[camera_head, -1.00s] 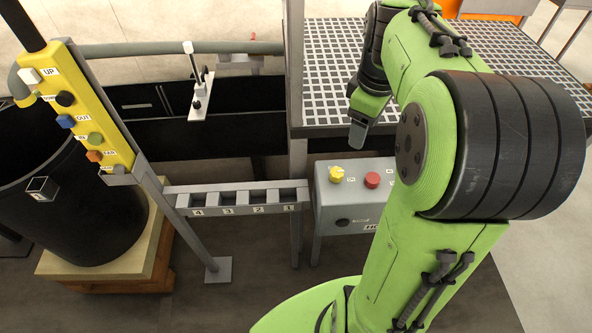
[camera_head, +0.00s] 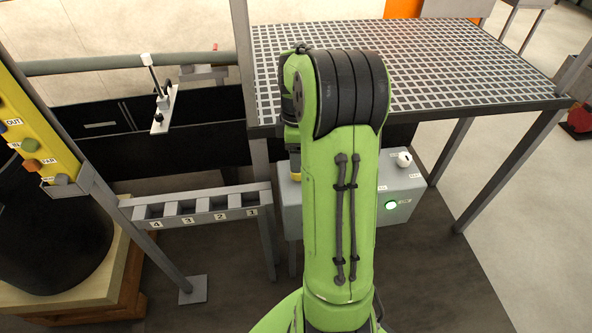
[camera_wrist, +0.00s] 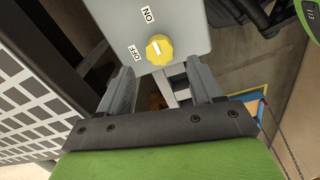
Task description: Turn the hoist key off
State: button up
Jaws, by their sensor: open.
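A yellow round key knob (camera_wrist: 159,49) sits on a grey control box (camera_wrist: 180,20) in the wrist view. An ON label (camera_wrist: 148,14) and an OFF label (camera_wrist: 134,52) lie beside it. The knob's white mark seems to point toward ON. My gripper (camera_wrist: 160,68) is open and empty, facing the box, with the knob showing between its two fingers. I cannot see contact. In the head view my arm hides the middle of the box (camera_head: 400,183) and most of the gripper.
A white knob (camera_head: 404,159) and a lit green lamp (camera_head: 391,205) are on the box's right part. A grated platform (camera_head: 430,65) stands close behind and above it. A numbered slotted rack (camera_head: 190,207) and a yellow button panel (camera_head: 35,130) are to the left.

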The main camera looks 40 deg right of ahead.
notch_tip(320, 180, down, 5)
jog(key=shift+r+b, duration=0.1)
jog(key=shift+b, duration=0.45)
jog(key=shift+r, duration=0.1)
jog(key=c, duration=1)
